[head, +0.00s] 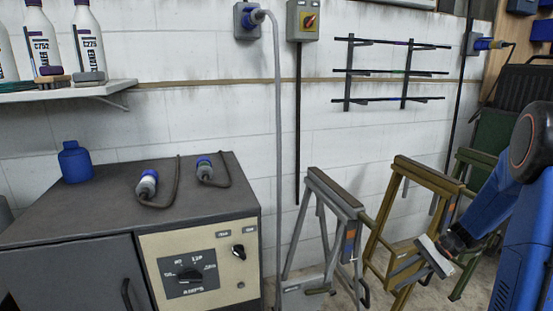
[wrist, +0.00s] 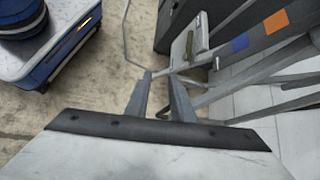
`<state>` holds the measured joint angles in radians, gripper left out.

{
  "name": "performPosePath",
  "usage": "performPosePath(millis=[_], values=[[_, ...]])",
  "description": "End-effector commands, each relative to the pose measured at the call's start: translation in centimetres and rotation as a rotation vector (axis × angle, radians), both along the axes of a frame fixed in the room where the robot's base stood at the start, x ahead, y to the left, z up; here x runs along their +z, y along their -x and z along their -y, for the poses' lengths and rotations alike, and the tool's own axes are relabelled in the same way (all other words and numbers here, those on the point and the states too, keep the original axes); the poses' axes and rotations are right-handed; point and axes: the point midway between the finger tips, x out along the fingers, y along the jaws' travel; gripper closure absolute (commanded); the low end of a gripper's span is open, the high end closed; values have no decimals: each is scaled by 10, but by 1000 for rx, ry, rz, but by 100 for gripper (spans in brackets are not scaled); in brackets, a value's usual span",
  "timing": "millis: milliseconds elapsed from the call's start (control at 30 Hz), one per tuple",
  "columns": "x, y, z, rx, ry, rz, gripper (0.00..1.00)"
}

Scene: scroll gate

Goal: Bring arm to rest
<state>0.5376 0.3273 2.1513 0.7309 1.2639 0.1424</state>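My arm, blue with a dark joint, comes in from the right edge of the head view and slants down to the left. My gripper (head: 402,275) is low at the right in the head view, in front of the yellow trestle (head: 428,178). In the wrist view my gripper (wrist: 161,80) has two grey fingers apart, with bare floor between them. It is open and holds nothing. I cannot tell from these views whether a finger touches the trestle.
A grey trestle (head: 336,192) stands left of the yellow one, and a green one (head: 477,158) behind. A dark cabinet (head: 75,222) with an amps dial, plugs and a blue bottle (head: 75,162) fills the left. The wrist view shows concrete floor (wrist: 85,100) beside the trestle legs.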

Motion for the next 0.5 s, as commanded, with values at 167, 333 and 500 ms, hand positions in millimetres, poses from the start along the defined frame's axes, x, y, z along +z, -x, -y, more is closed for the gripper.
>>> performPosePath(millis=[167,333,500], values=[[32,26,-27,114,106,68,78],[57,52,-48,219,204,136,78],[79,79,-66,318,300,206,78]])
